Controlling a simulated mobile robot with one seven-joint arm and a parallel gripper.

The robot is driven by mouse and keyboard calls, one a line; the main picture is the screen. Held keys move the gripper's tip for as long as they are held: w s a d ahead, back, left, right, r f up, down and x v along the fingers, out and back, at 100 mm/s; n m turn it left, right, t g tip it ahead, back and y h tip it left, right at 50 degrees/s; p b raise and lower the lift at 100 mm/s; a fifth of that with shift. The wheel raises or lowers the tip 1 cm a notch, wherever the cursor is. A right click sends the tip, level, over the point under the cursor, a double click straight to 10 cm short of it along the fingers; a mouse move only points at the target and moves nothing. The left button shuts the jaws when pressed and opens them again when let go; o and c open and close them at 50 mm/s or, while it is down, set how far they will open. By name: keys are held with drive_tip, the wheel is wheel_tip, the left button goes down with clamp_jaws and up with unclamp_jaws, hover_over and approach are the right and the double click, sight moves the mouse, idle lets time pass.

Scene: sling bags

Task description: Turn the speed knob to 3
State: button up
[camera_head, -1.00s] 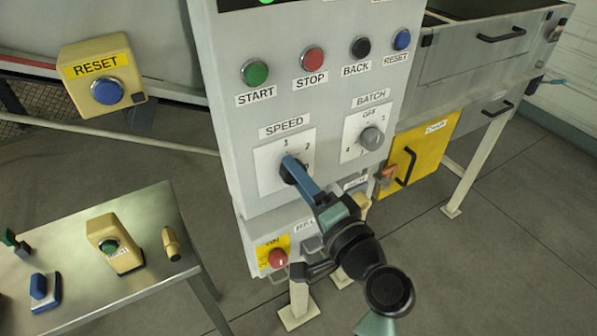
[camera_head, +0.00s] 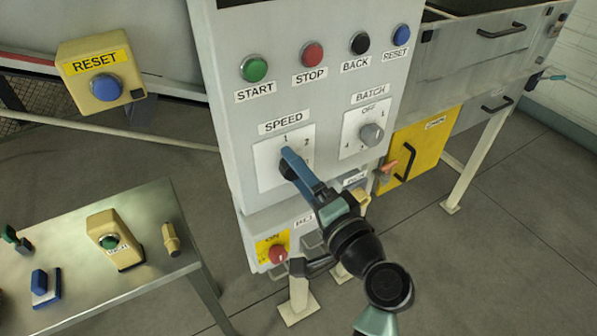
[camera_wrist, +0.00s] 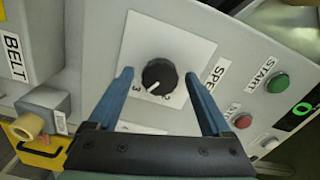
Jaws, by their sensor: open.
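The black speed knob (camera_wrist: 160,76) is on a white dial plate (camera_wrist: 150,52) in the wrist view. Its white pointer mark aims between the printed 3 and 2. My gripper (camera_wrist: 157,78) is open, with one blue finger on each side of the knob and a visible gap to it on both sides. In the head view my gripper (camera_head: 287,155) is at the SPEED dial plate (camera_head: 268,160) and covers most of the knob (camera_head: 287,172). The 1 and 2 show above and right of it; the 3 is mostly hidden.
The BATCH knob (camera_head: 371,134) is right of the SPEED dial. START (camera_head: 254,68), STOP, BACK and RESET buttons line the panel above. A red ON knob (camera_head: 278,254) is below. A metal table (camera_head: 70,250) with loose controls stands at left, and a yellow door (camera_head: 425,145) is at right.

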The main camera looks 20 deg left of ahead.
drive_tip(key=b+v, duration=0.2)
drive_tip(key=v, duration=1.1)
